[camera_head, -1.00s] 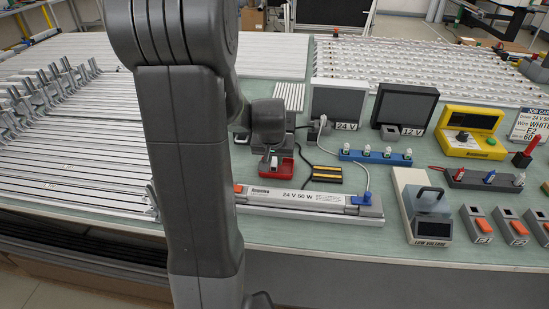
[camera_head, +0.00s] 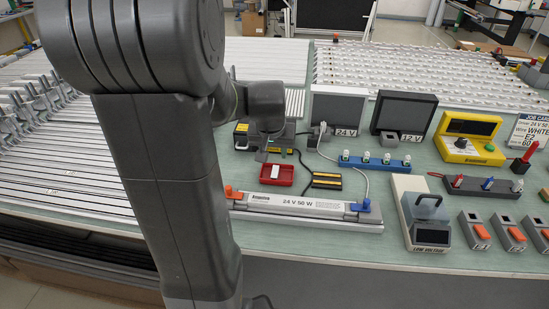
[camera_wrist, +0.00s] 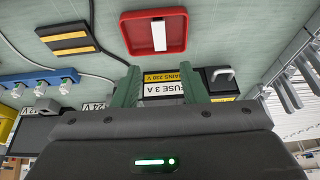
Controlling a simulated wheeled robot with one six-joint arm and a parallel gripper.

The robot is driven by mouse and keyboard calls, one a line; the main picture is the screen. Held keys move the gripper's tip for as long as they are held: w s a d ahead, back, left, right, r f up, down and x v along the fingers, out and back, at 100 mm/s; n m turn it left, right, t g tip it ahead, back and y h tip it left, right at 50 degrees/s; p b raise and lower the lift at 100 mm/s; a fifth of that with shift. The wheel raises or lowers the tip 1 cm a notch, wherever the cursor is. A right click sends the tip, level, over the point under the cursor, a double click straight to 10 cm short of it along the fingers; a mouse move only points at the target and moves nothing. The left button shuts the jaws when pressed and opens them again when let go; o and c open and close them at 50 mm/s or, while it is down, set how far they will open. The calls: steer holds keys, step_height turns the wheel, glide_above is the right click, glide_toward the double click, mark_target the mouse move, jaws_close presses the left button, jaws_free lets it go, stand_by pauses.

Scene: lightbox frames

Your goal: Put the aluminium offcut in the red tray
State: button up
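The red tray (camera_head: 291,177) lies on the bench, and it also shows at the top of the wrist view (camera_wrist: 178,41). A pale strip, the aluminium offcut (camera_head: 277,172), lies inside the tray on its floor; the wrist view shows the offcut (camera_wrist: 159,35) flat and apart from my fingers. My gripper (camera_wrist: 160,70) is open, with two green fingers apart and nothing held between them. In the head view my gripper (camera_head: 264,151) is just behind and above the tray, partly hidden by my wrist.
A black box with a fuse label (camera_wrist: 165,88) stands behind the tray, seen between my fingers. A black-and-yellow block (camera_head: 327,180) and cables lie to the tray's right. A long 24 V 50 W driver (camera_head: 300,204) lies in front. Blue terminal strip (camera_head: 375,162) is further right.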

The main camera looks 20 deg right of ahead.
steer(key=v, duration=0.5)
steer(key=shift+r, duration=0.15)
steer(key=shift+c, duration=0.2)
stand_by(0.8)
